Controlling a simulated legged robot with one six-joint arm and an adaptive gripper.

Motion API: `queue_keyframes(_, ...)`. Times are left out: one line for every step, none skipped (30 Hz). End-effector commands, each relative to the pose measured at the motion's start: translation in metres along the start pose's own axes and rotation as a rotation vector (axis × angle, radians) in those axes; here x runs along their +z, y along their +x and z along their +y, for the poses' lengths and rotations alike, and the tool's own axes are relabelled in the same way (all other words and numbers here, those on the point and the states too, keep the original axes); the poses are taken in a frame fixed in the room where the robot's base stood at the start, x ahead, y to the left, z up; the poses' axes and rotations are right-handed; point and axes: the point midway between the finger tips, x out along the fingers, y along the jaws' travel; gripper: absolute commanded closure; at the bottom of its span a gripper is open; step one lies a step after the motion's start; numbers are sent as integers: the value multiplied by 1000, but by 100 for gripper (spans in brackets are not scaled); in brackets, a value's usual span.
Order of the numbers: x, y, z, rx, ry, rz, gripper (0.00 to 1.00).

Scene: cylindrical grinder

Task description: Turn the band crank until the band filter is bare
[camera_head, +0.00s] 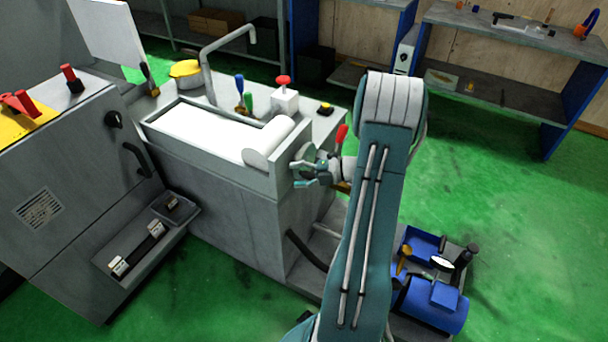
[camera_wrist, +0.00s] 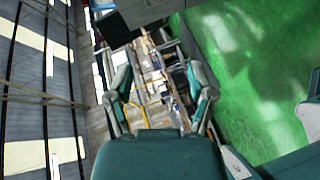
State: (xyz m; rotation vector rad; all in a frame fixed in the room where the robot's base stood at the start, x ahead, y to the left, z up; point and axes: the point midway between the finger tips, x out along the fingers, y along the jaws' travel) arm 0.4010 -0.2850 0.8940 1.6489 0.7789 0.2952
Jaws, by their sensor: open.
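The band filter (camera_head: 200,130) is a white sheet lying in a grey trough, with a white roll (camera_head: 266,144) at its right end. The band crank (camera_head: 302,156) is at the trough's right end wall and is partly hidden by my gripper. A red grip (camera_head: 342,134) shows just above my wrist and seems to belong to the crank. My gripper (camera_head: 301,172) is beside the crank, its fingers pointing left at the end wall. I cannot tell whether it touches the crank. In the wrist view my gripper (camera_wrist: 160,88) has its fingers apart with nothing clearly held between them.
A bent grey pipe (camera_head: 206,70), a red button (camera_head: 284,82) and a yellow round thing (camera_head: 186,70) stand behind the trough. A grey machine cabinet (camera_head: 80,200) is at left. Blue pump parts (camera_head: 430,302) lie low right of my arm. Green floor is free at right.

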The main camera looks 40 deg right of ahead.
Motion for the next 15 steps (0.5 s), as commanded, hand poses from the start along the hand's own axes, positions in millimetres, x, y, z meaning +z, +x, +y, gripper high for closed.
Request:
queue_keyframes(16,-16,-19,63,131,-52,30)
queue_keyframes(24,-24,-28,101,207,-80,30)
queue_keyframes(34,-34,-40,154,302,-113,30)
queue_keyframes(41,-42,-49,193,370,-136,30)
queue_keyframes(47,-50,-58,230,432,-156,30)
queue_keyframes(53,-59,-68,277,505,-177,30)
queue_keyframes(57,-65,-75,308,553,-191,30)
queue_keyframes(60,-70,-81,336,595,-203,30)
queue_keyframes(63,-76,-88,369,639,-215,30)
queue_keyframes(65,-79,-92,388,667,-221,30)
queue_keyframes(66,-82,-95,403,687,-226,30)
queue_keyframes(68,-84,-97,419,707,-232,30)
queue_keyframes(69,-85,-99,426,717,-234,30)
queue_keyframes(69,-85,-99,430,723,-234,30)
queue_keyframes(71,-83,-99,432,728,-233,30)
